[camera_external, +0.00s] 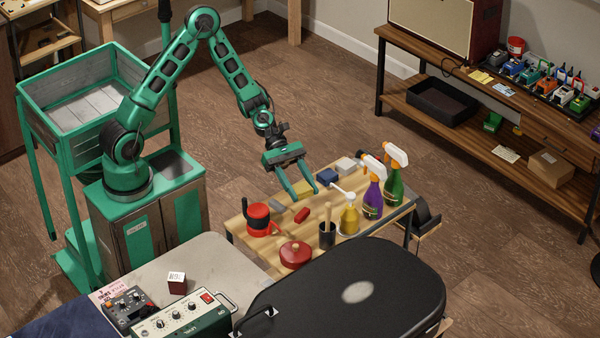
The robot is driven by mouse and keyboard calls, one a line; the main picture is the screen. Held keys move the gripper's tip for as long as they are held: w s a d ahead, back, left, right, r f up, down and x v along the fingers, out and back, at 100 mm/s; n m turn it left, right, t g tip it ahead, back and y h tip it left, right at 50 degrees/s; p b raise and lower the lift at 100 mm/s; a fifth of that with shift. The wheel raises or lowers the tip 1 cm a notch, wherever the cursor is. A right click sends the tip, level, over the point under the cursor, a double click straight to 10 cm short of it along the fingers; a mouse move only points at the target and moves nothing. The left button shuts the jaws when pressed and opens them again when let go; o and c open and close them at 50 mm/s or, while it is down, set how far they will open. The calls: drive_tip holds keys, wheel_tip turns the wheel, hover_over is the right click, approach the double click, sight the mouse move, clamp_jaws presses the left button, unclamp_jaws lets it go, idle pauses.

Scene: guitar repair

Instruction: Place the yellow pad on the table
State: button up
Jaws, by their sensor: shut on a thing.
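The yellow pad (303,188) shows between the two fingers of my gripper (301,190), and the gripper is shut on it. The fingers point down toward the far-left side of the small wooden table (266,257). Parts of the pad are hidden by the fingers. I cannot tell whether the pad touches the tabletop or hangs just above it.
Around the pad are a blue block (327,176), a grey block (277,204) and a red block (302,214).

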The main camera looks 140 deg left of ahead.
drive_tip(key=w+d+m+g+h, duration=0.1)
drive_tip(key=w+d, duration=0.3)
drive_tip(key=d, duration=0.6)
drive_tip(key=w+d+m+h, duration=0.1)
drive_tip(key=w+d, duration=0.3)
drive_tip(key=d, duration=0.7)
hover_over(252, 293)
drive_tip(key=shift+h, duration=0.3)
drive_tip(key=f, duration=0.7)
drive_tip(key=shift+s+a, duration=0.2)
drive_tip(key=shift+s, duration=0.05)
drive_tip(key=shift+w+d+f, duration=0.15)
drive_tip(key=shift+d+f, duration=0.1)
drive_tip(key=shift+f, duration=1.95)
drive_tip(key=o, duration=1)
drive_tip(key=shift+f, duration=0.1)
